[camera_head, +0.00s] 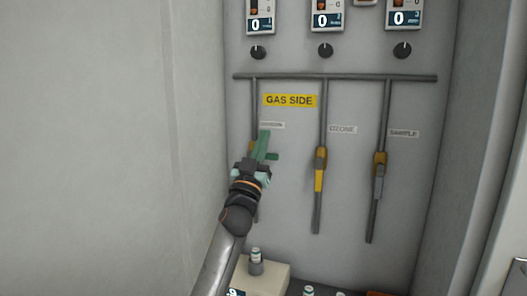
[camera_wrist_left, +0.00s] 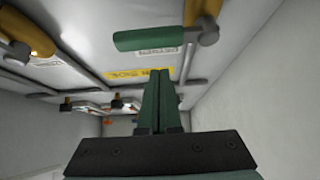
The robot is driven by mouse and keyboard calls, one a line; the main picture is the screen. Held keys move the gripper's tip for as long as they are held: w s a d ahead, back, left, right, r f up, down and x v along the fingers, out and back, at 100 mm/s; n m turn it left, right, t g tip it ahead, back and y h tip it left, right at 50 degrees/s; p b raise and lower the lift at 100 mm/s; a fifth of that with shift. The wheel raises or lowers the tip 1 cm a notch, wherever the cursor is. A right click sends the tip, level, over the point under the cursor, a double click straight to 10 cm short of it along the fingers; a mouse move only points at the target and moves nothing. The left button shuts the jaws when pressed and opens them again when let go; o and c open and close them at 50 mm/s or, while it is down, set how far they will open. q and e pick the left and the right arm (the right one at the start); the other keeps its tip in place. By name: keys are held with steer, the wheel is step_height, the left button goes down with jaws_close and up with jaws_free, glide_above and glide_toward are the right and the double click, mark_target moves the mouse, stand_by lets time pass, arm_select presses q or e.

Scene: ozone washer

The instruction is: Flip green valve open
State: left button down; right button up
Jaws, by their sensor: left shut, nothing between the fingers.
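The green valve's handle (camera_head: 272,156) is on the left pipe of the gas panel. It sticks out to the right, crosswise to the pipe, and is partly hidden behind my gripper in the head view. In the left wrist view the handle (camera_wrist_left: 148,39) lies horizontal, joined to its valve body at the right. My left gripper (camera_head: 264,134) is in front of this valve, its green fingers pointing up. In the left wrist view its fingers (camera_wrist_left: 160,74) are together and empty, with a visible gap below the handle. My right gripper is not in view.
The yellow valve (camera_head: 320,170) on the ozone pipe and the grey-handled valve (camera_head: 379,180) on the sample pipe stand to the right, handles along their pipes. Black knobs (camera_head: 325,50) are above. A beige box (camera_head: 273,272) stands below. A plain wall (camera_head: 100,140) is at left.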

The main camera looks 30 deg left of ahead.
arm_select(q)
steer(key=shift+w+f+b, duration=0.1)
steer(key=shift+f+b, duration=0.3)
steer(key=shift+f, duration=1.6)
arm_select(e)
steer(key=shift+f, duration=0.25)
